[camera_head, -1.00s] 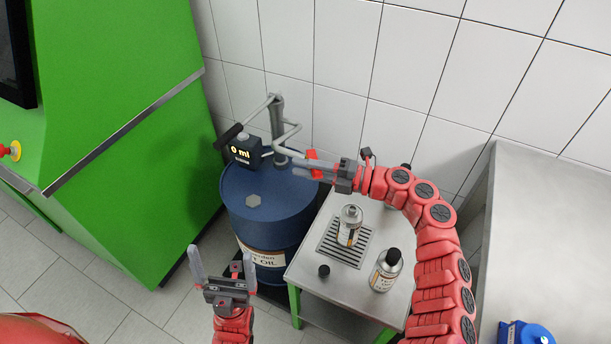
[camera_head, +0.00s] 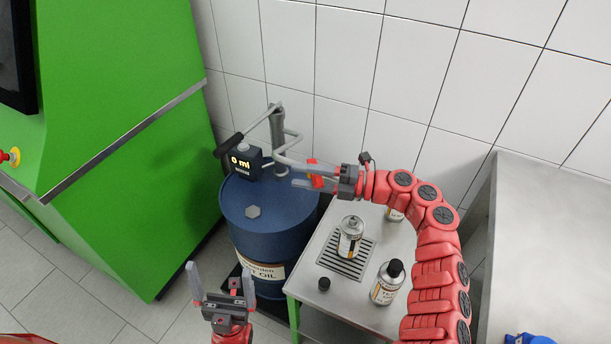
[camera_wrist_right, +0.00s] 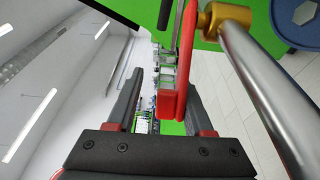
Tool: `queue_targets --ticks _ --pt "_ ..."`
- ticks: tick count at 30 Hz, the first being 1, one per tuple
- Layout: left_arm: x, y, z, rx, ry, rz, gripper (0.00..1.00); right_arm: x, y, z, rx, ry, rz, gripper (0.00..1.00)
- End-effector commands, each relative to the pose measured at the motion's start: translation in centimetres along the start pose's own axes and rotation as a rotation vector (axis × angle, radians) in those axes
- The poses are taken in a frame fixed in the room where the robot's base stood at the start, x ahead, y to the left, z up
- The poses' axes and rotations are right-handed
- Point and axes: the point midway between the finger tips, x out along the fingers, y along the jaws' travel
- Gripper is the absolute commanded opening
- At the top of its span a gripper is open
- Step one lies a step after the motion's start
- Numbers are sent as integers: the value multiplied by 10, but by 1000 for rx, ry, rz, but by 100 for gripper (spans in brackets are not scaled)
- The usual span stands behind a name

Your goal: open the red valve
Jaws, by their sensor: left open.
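The red valve (camera_head: 316,169) is a small red lever on the metal pipe above the blue oil drum (camera_head: 240,200). My right gripper (camera_head: 296,175) is at the valve, its fingers pointing left in the head view. In the right wrist view the red lever (camera_wrist_right: 171,105) stands between the two fingers, closer to the right one, with a clear gap to the left one. The right gripper is open around the lever; part of the valve is hidden by the fingers in the head view. My left gripper (camera_head: 220,275) is open and empty, low in front of the drum.
A hand pump (camera_head: 278,135) and a "0 ml" display (camera_head: 243,161) sit on the drum. A green cabinet (camera_head: 110,150) is at left.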

Motion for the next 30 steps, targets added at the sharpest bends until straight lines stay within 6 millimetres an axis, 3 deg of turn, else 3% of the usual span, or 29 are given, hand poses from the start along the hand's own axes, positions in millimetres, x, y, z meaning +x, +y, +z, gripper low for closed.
queue_targets --ticks 14,20,30 --pt "-3 0 1 0 0 0 100 -10 -5 1 4 -5 -5 51" --pt "-13 1 2 0 0 0 100 -50 -6 2 3 -9 -4 51" --pt "-34 2 6 0 0 0 100 -142 -4 2 0 -8 0 51"
